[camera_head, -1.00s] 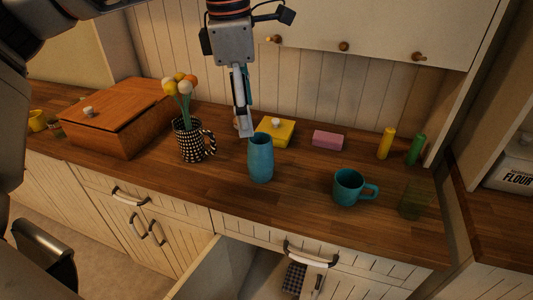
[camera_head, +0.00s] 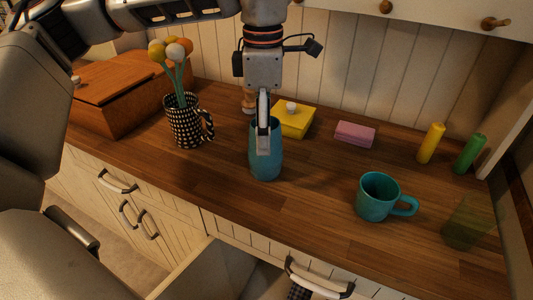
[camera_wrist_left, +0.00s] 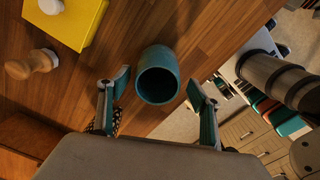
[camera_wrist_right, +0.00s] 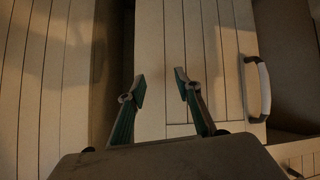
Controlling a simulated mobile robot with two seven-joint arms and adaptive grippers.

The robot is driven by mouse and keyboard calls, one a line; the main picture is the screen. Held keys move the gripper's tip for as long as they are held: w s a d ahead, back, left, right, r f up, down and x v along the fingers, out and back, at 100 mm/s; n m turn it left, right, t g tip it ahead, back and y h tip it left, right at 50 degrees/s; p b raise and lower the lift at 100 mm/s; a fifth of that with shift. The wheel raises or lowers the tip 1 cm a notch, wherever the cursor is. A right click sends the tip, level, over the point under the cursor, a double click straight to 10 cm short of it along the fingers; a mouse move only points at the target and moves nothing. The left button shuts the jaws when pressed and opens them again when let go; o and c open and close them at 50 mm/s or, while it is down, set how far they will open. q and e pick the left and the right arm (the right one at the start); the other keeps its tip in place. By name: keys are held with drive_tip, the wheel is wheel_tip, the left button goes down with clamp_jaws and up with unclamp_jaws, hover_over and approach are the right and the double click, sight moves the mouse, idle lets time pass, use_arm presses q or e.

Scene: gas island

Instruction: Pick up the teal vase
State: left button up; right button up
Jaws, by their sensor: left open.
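The teal vase (camera_head: 266,163) stands upright on the wooden counter, partly covered by my left gripper (camera_head: 263,138) in the head view. That gripper points down at the vase from above and is open. In the left wrist view the vase's round mouth (camera_wrist_left: 157,86) shows between and just beyond the two spread fingers (camera_wrist_left: 158,84). I cannot tell whether the fingers touch the vase. My right gripper (camera_wrist_right: 160,88) shows in the right wrist view, open and empty, facing pale wooden cabinet fronts.
A checkered mug with flowers (camera_head: 185,125) stands left of the vase. A yellow box (camera_head: 294,122) and wooden shaker (camera_wrist_left: 32,64) are behind it. A teal mug (camera_head: 378,197) and a green glass (camera_head: 468,225) stand right. A drawer (camera_head: 222,272) is open below.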

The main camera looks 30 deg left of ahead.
sight(262, 168)
use_arm(q)
drive_tip(key=f, duration=0.2)
drive_tip(key=f+b, duration=0.1)
drive_tip(key=f, duration=0.1)
drive_tip(key=shift+w, duration=0.25)
drive_tip(key=shift+f, duration=0.25)
drive_tip(key=shift+r, duration=0.1)
drive_tip(key=c, duration=1.6)
drive_tip(key=shift+r, duration=0.1)
